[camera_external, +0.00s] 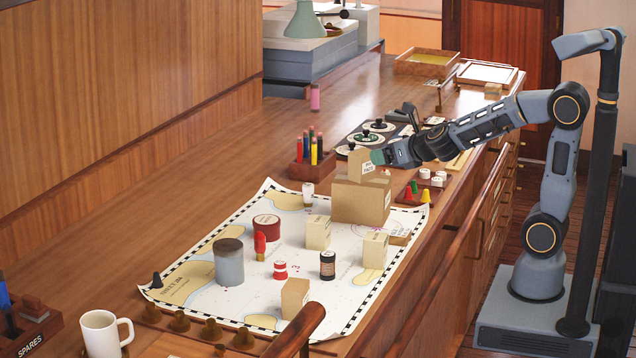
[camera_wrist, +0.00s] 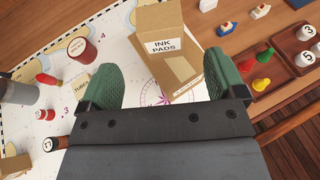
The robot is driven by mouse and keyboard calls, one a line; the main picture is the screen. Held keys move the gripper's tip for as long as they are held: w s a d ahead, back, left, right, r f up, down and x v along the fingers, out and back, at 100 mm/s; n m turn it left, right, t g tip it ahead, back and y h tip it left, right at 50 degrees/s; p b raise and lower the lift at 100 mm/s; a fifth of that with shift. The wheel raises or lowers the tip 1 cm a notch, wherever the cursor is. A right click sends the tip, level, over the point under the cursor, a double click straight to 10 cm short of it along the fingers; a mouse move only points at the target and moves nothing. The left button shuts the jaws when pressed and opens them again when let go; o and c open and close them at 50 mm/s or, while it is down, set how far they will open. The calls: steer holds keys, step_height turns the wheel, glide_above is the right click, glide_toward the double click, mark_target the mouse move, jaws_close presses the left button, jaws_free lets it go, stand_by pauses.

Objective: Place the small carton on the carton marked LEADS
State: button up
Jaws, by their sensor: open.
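A small carton (camera_external: 361,163) marked INK PADS stands upright on top of a larger brown carton (camera_external: 362,203). In the wrist view the small carton (camera_wrist: 165,45) shows just beyond my fingertips, with the larger carton (camera_wrist: 187,83) under it. I cannot read a LEADS mark on any carton. My gripper (camera_external: 379,157) is open at the small carton's right side in the external view. In the wrist view its green fingers (camera_wrist: 160,78) are spread wide, with a gap to the carton.
A chart (camera_external: 200,290) under the cartons also bears a grey tin (camera_external: 229,262), a red tin (camera_external: 266,228) and cream cartons (camera_external: 318,233). A pencil holder (camera_external: 312,170) stands behind. Game pieces in a tray (camera_external: 418,192) lie right of the large carton.

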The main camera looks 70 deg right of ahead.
steer(key=s+f+m+g+h, duration=0.15)
steer(key=s+m+g, duration=0.35)
steer(key=s+m, duration=1.1)
steer(key=s+a+f+m+g+y, duration=0.1)
steer(key=a+m+y, duration=0.2)
steer(key=m, duration=0.4)
steer(key=s+a+f+m+g+y, duration=0.1)
steer(key=a+f+m+g+y, duration=0.1)
steer(key=a+m, duration=0.3)
steer(key=m+y, duration=0.1)
steer(key=m, duration=0.2)
steer(key=shift+s+a+f+m, duration=0.2)
steer(key=shift+s+f+m, duration=0.05)
steer(key=shift+s+m, duration=0.05)
